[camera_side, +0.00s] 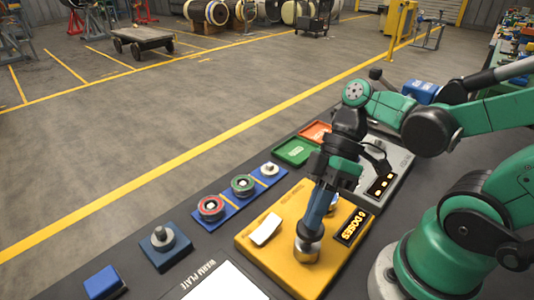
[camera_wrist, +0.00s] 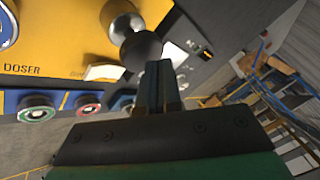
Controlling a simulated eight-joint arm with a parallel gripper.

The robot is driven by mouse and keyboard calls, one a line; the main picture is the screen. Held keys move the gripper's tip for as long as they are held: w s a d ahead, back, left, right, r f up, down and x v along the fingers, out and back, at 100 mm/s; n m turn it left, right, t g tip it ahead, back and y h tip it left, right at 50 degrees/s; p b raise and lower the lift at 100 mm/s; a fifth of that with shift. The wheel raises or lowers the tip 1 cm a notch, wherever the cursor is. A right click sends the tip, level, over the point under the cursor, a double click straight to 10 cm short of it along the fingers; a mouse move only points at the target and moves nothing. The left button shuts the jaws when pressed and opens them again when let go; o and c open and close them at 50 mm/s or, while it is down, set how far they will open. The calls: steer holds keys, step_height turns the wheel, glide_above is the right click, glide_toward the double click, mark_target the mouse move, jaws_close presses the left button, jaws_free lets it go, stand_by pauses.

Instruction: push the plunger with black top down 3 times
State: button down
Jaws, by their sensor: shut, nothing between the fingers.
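The plunger with the black top (camera_wrist: 141,51) stands on the yellow doser panel (camera_side: 264,236). My gripper (camera_side: 312,226) is shut and empty, pointing down at the plunger. In the wrist view its fingertips (camera_wrist: 159,68) are right at the edge of the black top. I cannot tell whether they touch it. A blue and white part (camera_side: 333,204) on the panel is partly hidden behind my gripper.
To the left are a blue rack (camera_side: 241,187) with several round parts, a blue block with a metal knob (camera_side: 163,238) and a blue box (camera_side: 104,283). Green (camera_side: 295,152) and red (camera_side: 315,132) trays lie behind.

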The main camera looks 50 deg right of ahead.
steer(key=shift+f, duration=1.1)
stand_by(0.7)
steer(key=shift+r, duration=1.55)
steer(key=shift+r, duration=2.5)
stand_by(0.3)
step_height(320, 180, up, 4)
steer(key=shift+f, duration=0.1)
stand_by(0.4)
